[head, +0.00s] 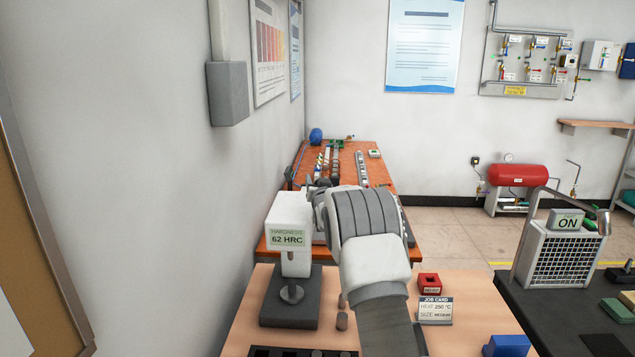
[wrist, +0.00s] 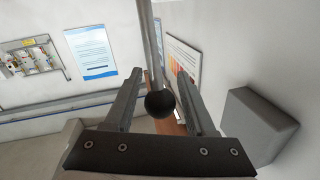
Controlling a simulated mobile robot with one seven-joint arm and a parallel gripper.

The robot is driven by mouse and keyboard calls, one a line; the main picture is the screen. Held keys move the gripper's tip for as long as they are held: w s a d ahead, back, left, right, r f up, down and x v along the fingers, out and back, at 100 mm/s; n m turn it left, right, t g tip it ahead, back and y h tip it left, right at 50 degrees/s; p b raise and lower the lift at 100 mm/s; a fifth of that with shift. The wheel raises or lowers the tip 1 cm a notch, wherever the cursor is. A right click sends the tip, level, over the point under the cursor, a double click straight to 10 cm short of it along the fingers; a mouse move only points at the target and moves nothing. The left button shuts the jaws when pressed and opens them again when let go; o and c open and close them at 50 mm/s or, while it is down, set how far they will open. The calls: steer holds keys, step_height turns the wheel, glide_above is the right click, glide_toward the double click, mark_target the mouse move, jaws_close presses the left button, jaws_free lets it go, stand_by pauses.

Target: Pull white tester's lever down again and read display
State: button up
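The white tester (head: 290,218) stands on its dark base (head: 290,305) at the left of the near table. Its display (head: 287,237) reads "HARDNESS 62 HRC". In the wrist view, the lever's black ball knob (wrist: 160,103) sits at the end of a grey rod (wrist: 147,40). My gripper (wrist: 160,72) is open, with one finger on each side of the knob. Gaps show between the knob and both fingers. In the head view, my arm hides the lever and most of my gripper.
A small grey cylinder (head: 342,321) stands right of the tester base. A job card (head: 435,309) reads "HEAT 250 °C, SIZE MEDIUM". A red block (head: 429,283) and a blue block (head: 507,346) are nearby. A unit marked "ON" (head: 560,258) stands at right. The wall is close on the left.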

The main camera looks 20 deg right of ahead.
jaws_close()
stand_by(1.2)
